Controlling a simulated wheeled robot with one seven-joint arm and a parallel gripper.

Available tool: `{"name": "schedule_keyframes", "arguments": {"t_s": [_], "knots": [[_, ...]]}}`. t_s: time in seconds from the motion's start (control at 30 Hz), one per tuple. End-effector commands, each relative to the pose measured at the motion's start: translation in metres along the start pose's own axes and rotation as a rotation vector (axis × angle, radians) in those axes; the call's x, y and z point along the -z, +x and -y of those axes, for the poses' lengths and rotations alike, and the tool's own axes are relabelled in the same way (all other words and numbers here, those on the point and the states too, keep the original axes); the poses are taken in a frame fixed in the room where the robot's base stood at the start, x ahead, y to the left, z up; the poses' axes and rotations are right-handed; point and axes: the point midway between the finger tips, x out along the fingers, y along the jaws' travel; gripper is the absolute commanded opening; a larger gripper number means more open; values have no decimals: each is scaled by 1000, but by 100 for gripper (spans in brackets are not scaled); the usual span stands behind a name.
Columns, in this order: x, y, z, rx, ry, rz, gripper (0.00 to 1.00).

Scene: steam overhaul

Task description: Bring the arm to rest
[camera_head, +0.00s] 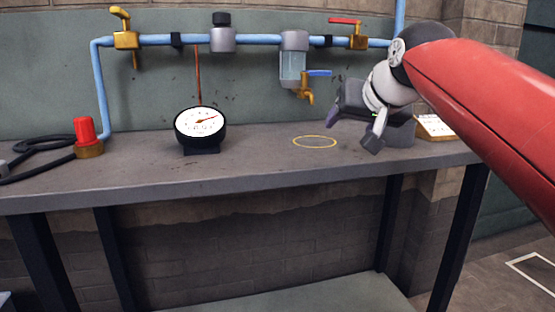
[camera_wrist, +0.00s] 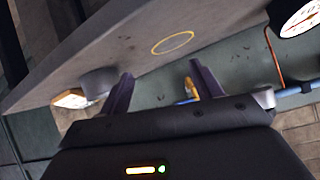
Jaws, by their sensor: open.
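My gripper (camera_head: 352,133) hangs over the right part of the workbench, at the end of my red arm. Its two fingers are spread apart. In the wrist view my gripper (camera_wrist: 157,85) is open, with nothing between the fingertips. A yellow ring marking (camera_head: 315,141) lies on the bench top to the left of my gripper. It also shows in the wrist view (camera_wrist: 172,43), beyond the fingers.
A blue pipe (camera_head: 265,39) with valves runs along the wall. A brass tap (camera_head: 306,95) hangs close to my gripper. A round gauge (camera_head: 201,125), a red-topped part (camera_head: 85,137) and a black hose (camera_head: 40,150) are on the workbench (camera_head: 250,178). A paper card (camera_head: 434,126) lies at right.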

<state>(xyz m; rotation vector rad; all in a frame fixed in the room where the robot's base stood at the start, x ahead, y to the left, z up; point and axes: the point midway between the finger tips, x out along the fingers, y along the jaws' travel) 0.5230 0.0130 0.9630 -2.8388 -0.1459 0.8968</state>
Motion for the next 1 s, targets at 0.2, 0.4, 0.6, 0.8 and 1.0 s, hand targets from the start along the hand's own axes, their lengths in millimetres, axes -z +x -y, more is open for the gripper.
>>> {"name": "schedule_keyframes", "arguments": {"t_s": [0.2,0.4,0.6,0.8,1.0], "knots": [[-128,-17,-38,-4,4,189,65],[-257,-34,-44,-65,-45,333,65],[-348,-41,-52,-144,-79,434,65],[-374,-41,-55,-170,-89,467,65],[-374,-41,-55,-169,-89,467,65]]}}
